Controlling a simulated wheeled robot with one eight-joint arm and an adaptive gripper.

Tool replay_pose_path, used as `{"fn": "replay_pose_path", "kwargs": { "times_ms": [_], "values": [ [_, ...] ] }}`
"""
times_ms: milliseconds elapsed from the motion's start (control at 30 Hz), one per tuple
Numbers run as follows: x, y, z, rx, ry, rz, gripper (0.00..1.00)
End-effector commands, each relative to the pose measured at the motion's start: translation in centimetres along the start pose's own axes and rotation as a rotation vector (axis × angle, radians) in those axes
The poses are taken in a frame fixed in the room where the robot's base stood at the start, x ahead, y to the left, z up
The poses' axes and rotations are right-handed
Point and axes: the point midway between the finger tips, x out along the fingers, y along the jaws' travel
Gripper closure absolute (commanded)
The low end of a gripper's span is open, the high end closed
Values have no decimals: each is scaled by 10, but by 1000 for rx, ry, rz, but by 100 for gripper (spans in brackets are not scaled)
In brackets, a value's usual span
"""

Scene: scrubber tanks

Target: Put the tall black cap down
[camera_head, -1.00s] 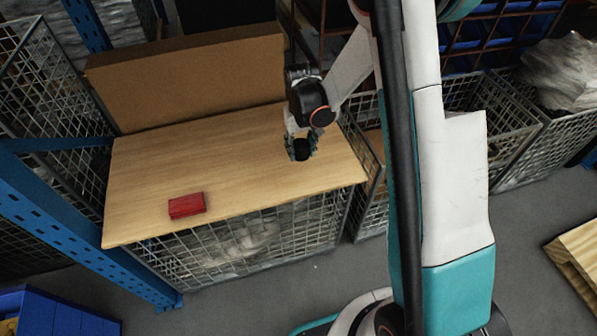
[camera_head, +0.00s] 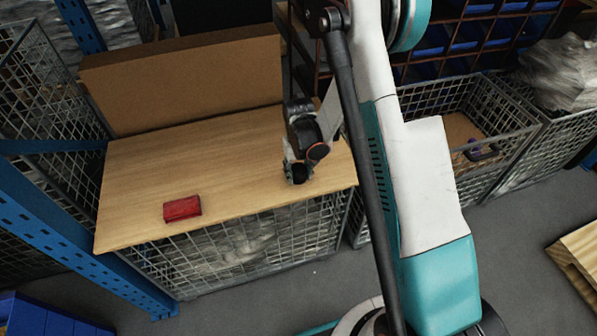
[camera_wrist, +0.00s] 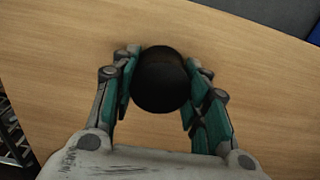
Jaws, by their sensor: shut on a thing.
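The tall black cap (camera_wrist: 160,80) is held between the two teal-padded fingers of my gripper (camera_wrist: 160,88) in the wrist view. I see its round dark end there, with the wooden tabletop behind it. In the head view the cap (camera_head: 298,174) is a small dark shape at the end of my gripper (camera_head: 298,177), over the right part of the wooden tabletop (camera_head: 230,160), near its front edge. I cannot tell whether the cap touches the wood.
A red box (camera_head: 182,208) lies on the tabletop at the front left. A brown cardboard panel (camera_head: 185,80) stands along the back edge. The wood between the box and my gripper is clear. A wire basket (camera_head: 470,165) stands to the right.

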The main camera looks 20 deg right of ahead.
Motion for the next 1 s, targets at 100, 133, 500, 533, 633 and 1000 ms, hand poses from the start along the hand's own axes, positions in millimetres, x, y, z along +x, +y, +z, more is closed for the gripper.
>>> {"fn": "replay_pose_path", "kwargs": {
  "times_ms": [100, 133, 500, 533, 633, 1000],
  "values": [
    [1, 0, 0, 0, 0, 0, 97],
    [2, 0, 0, 0, 0, 0, 97],
    [4, 0, 0, 0, 0, 0, 38],
    [4, 0, 0, 0, 0, 0, 38],
    [4, 0, 0, 0, 0, 0, 38],
    [-31, 0, 0, 0, 0, 0, 38]
  ]
}}
